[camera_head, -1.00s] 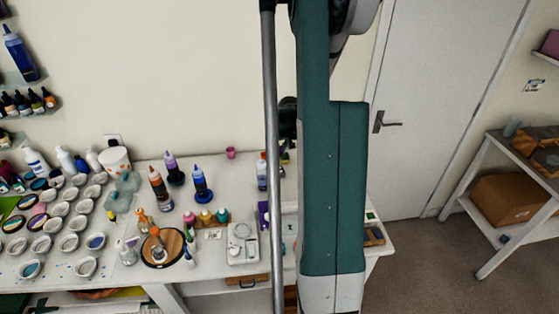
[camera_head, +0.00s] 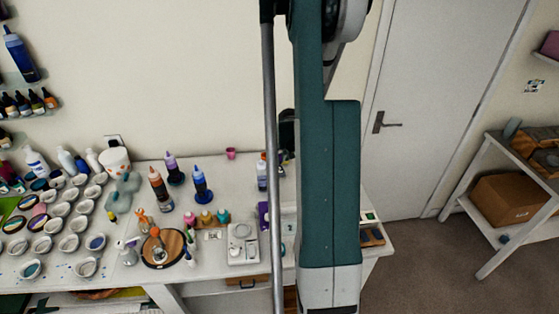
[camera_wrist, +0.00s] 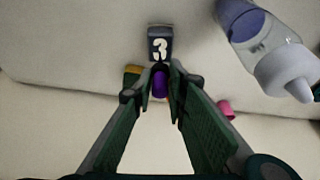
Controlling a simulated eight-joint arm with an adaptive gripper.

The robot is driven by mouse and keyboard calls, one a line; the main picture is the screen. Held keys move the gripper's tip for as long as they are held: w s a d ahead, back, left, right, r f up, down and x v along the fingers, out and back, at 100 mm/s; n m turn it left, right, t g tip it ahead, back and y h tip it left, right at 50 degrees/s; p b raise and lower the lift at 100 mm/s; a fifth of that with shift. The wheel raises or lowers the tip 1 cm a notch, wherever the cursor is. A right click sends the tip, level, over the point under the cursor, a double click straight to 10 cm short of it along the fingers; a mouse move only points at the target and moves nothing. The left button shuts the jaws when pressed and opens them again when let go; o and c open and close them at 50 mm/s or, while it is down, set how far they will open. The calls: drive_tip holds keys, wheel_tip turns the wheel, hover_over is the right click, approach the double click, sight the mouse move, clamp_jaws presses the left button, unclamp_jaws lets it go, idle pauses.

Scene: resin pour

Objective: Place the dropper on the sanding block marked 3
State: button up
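In the wrist view, the dark sanding block with a white 3 (camera_wrist: 160,44) lies on the pale surface just beyond my fingertips. My gripper (camera_wrist: 160,82) has its two green fingers closed in on a small purple piece (camera_wrist: 159,86), which looks like the end of the dropper. It fills the space between the fingertips. The rest of the dropper is hidden. The purple piece appears in line with the block; the gap between them is hard to judge. In the head view, my arm covers the gripper and block.
In the wrist view, a clear bottle with a pale cap (camera_wrist: 265,45) is close on the right. A yellow item (camera_wrist: 132,74) and a pink item (camera_wrist: 225,109) are nearby. In the head view, a white scale (camera_head: 242,243) and several bottles stand left of my arm.

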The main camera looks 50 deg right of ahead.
drive_tip(key=shift+f, duration=0.7)
drive_tip(key=shift+f, duration=0.15)
drive_tip(key=o, duration=0.6)
drive_tip(key=shift+r, duration=0.3)
drive_tip(key=shift+v, duration=5.85)
drive_tip(key=shift+s, duration=0.1)
drive_tip(key=shift+a, duration=0.1)
